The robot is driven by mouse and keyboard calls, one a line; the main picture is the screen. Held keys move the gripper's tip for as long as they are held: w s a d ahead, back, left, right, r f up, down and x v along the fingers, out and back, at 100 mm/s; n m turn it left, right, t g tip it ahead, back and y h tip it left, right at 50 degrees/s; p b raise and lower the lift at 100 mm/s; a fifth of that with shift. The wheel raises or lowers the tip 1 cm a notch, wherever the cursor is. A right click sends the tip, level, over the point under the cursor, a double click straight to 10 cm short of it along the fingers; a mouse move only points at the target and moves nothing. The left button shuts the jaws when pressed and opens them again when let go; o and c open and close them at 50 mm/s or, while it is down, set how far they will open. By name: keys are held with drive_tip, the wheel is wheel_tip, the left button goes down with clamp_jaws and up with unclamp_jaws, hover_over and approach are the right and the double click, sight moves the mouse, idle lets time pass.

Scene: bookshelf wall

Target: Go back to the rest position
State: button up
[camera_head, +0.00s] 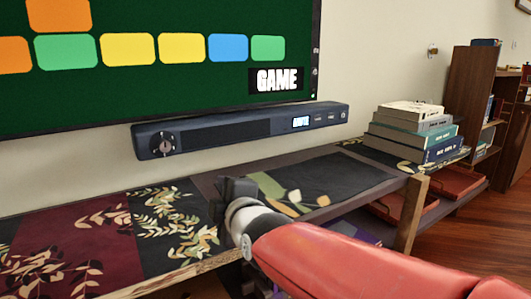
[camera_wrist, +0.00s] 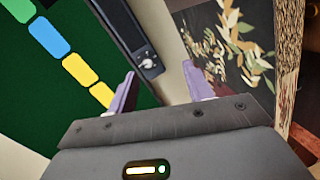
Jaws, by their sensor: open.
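My gripper (camera_wrist: 158,88) shows in the wrist view with its two purple fingers spread apart and nothing between them. In the head view my gripper (camera_head: 236,192) is a dark shape at the end of my red arm, above the shelf top. A dark soundbar (camera_head: 225,135) is on the wall behind it, under the screen. The soundbar's knob end also shows in the wrist view (camera_wrist: 147,60), beyond the fingers. The fingertips are hard to make out in the head view.
A green game screen (camera_head: 150,85) hangs on the wall. The low shelf (camera_head: 330,185) has dark floral cloths on top. A stack of books (camera_head: 410,135) stands at its right end. A wooden bookcase (camera_head: 470,90) and open wooden floor (camera_head: 480,235) are at the right.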

drive_tip(key=s+d+f+m+g+h, duration=0.3)
drive_tip(key=s+d+f+m, duration=0.4)
drive_tip(key=s+d+m, duration=0.3)
drive_tip(key=s+d+f+m+g+h, duration=0.4)
drive_tip(key=s+d+f+m, duration=0.4)
drive_tip(key=d, duration=0.5)
drive_tip(key=s+m+g, duration=0.1)
drive_tip(key=s+m, duration=0.1)
drive_tip(key=shift+s+d+f, duration=0.25)
drive_tip(key=shift+s+d, duration=0.15)
